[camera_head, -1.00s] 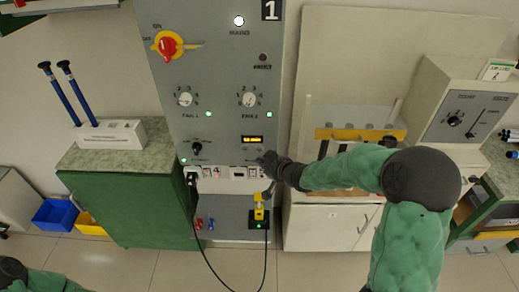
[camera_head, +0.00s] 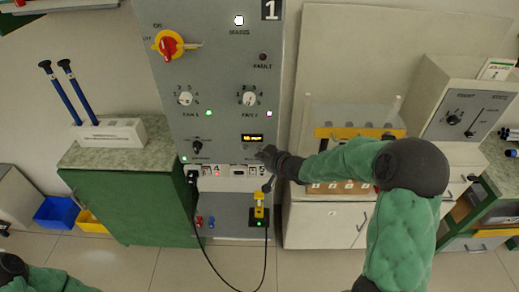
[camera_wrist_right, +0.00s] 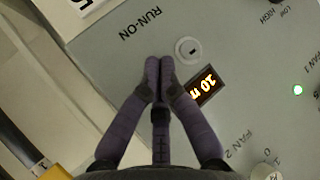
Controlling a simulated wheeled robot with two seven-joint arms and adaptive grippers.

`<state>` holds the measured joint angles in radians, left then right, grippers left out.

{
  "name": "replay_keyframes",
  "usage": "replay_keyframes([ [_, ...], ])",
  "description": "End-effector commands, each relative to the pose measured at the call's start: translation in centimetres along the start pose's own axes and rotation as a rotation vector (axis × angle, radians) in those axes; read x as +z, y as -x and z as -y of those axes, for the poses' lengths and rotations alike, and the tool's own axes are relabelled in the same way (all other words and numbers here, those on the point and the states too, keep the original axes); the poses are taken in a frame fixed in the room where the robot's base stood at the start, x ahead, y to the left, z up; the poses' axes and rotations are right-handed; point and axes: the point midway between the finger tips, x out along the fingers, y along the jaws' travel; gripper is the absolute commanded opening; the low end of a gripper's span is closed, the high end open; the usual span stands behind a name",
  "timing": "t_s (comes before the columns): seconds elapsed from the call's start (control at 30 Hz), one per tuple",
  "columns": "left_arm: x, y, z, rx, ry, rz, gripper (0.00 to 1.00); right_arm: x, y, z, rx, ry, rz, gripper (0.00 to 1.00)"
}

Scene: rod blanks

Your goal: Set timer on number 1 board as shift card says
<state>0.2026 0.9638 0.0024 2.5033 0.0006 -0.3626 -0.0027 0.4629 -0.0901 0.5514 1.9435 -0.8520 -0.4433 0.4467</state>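The number 1 board (camera_head: 225,75) is a tall grey panel with a black "1" sign (camera_head: 271,9) at its top. Low on its right side is a small orange-lit display (camera_head: 252,138). In the right wrist view the display (camera_wrist_right: 203,85) seems to read "10 m", with its right end partly hidden by a finger. Beside it is a small round slotted dial (camera_wrist_right: 188,50), near the lettering "RUN-ON". My right gripper (camera_wrist_right: 160,62) is shut and empty, its fingertips together just left of the dial. Contact with the panel cannot be told. My left gripper is out of view.
The board carries a red rotary switch (camera_head: 168,44), fan knobs (camera_head: 249,98) and a yellow plug-like part (camera_head: 259,205) with a black cable. A green cabinet (camera_head: 130,205) stands left. A grey control box (camera_head: 465,115) with a card (camera_head: 496,68) stands right; the card's text is unreadable.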

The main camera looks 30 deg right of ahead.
Motion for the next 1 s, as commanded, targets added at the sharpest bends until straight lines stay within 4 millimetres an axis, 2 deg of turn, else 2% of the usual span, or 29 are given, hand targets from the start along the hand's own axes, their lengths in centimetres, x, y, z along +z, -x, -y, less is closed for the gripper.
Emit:
replay_keyframes([
  [0.67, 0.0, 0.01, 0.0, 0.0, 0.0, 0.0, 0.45, -0.01, 0.0, 0.0, 0.0, 0.0, 0.0, 0.0],
  [1.0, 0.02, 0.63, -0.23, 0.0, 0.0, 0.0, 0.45, -0.52, -0.52, -0.43, 0.001, 0.0, 0.0, 0.0],
])
